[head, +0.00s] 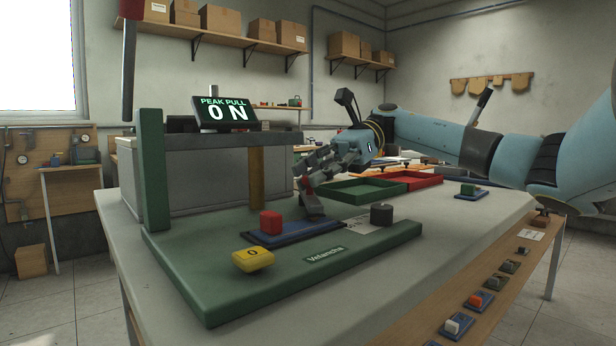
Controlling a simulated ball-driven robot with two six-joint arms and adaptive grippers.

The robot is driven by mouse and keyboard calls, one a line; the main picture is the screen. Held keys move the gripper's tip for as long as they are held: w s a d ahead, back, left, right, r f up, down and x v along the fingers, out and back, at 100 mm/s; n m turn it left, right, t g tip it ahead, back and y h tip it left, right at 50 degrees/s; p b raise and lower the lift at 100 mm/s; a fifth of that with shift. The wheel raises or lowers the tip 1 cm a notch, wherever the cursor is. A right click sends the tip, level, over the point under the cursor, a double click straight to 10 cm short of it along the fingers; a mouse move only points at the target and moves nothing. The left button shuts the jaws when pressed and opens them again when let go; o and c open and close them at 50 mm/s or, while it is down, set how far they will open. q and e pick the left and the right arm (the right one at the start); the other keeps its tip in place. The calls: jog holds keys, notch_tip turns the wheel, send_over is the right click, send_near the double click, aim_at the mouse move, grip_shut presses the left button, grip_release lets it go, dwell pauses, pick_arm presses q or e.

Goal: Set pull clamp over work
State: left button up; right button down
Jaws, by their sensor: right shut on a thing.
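My right gripper (309,182) comes in from the right behind the green base plate (220,285) and points down-left. It is shut on a small grey piece (312,207) with a red part, which may be the pull clamp; the fingers hide some of it. I cannot tell whether this piece touches the plate. A red block (270,222) sits on a blue pad (298,233) on the plate, left of and nearer than the held piece. I cannot tell which part is the work. My left gripper is not in view.
A yellow block marked 0 (252,260) and a black cylinder (381,214) stand on the plate. A display (225,113) reads PEAK PULL 0 N. Green (358,198) and red (425,184) trays lie behind.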

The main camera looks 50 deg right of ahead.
jog(key=c, duration=1.5)
grip_release()
jog(key=shift+w+d+r, duration=0.1)
jog(key=shift+d+r, duration=0.1)
jog(key=shift+o, duration=1.4)
jog(key=shift+d+f, duration=0.1)
jog(key=shift+d, duration=0.05)
jog(key=shift+o, duration=0.4)
jog(key=shift+f, duration=0.1)
jog(key=v, duration=0.7)
jog(key=shift+d, duration=0.15)
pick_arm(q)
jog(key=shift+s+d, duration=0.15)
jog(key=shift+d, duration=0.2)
pick_arm(e)
jog(key=shift+s, duration=0.2)
